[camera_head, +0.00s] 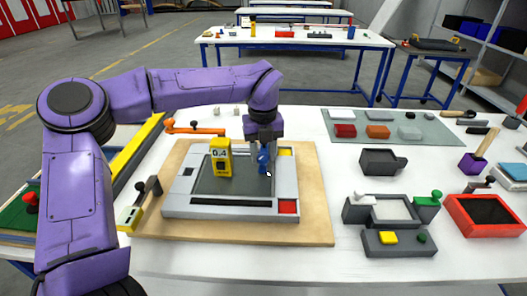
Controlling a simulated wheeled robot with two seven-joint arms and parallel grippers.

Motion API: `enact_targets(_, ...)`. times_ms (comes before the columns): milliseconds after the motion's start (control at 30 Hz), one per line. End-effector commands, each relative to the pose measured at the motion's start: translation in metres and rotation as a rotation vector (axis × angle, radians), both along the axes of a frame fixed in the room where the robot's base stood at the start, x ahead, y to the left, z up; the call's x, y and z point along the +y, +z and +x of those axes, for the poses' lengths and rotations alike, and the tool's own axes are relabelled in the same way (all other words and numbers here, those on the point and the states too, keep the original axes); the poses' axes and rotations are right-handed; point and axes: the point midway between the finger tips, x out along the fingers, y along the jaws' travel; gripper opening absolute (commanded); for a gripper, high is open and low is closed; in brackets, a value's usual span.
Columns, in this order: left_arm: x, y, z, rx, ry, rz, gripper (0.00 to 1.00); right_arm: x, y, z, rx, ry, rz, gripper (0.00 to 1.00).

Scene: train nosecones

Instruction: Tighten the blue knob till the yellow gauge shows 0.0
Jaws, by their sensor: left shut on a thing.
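The blue knob (263,158) stands on the right part of a grey fixture (183,208), which lies on a wooden board (316,225). My left gripper (264,146) comes down from above and is shut on the blue knob; its fingers partly cover the knob. The yellow gauge (221,157) stands upright just left of the knob, and its display reads 0.4. My right gripper is not in view.
An orange-handled clamp (195,129) sits behind the fixture, and a black-handled one (148,190) at its left. Right of the board are a dark grey box (383,161), a grey frame with a green knob (427,206) and a red tray (485,215). The front table edge is clear.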

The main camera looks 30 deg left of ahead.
Motion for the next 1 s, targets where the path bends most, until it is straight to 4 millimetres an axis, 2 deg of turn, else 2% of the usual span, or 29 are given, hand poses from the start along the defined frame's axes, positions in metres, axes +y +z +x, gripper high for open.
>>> enact_targets(267,0.000,0.004,0.000,-0.001,-0.154,0.000,0.09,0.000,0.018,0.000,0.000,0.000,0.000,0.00)
enact_targets(1000,0.000,0.007,0.001,-0.003,-0.849,0.001,0.09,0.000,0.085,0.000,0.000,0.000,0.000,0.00)
